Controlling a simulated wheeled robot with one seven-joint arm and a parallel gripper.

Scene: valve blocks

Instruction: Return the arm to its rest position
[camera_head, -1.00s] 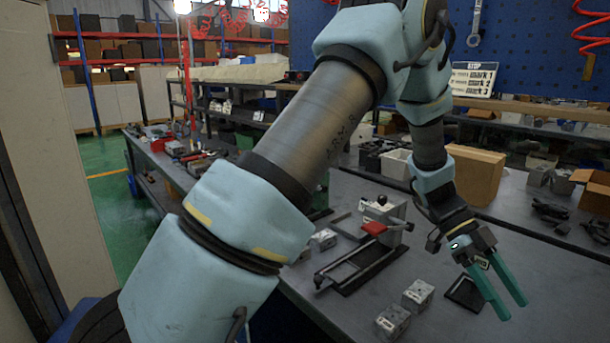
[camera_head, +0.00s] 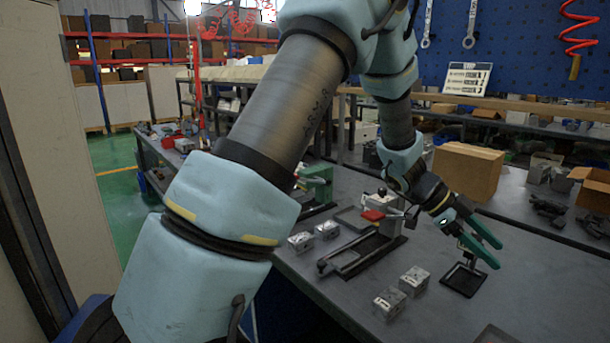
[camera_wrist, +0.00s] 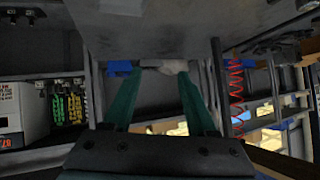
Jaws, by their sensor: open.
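My gripper (camera_head: 484,252) has two green fingers spread apart with nothing between them. It is above the right part of the grey workbench (camera_head: 460,315), over a small dark stand (camera_head: 464,280). In the wrist view my gripper (camera_wrist: 160,90) shows both green fingers apart. My arm reaches from the lower left across the middle of the head view and hides part of the bench behind it.
A clamp fixture with a red handle (camera_head: 373,215) stands left of my gripper. Grey metal blocks (camera_head: 414,281) sit in front of it. A cardboard box (camera_head: 467,171) stands behind my gripper. A blue pegboard (camera_head: 520,40) is at the back.

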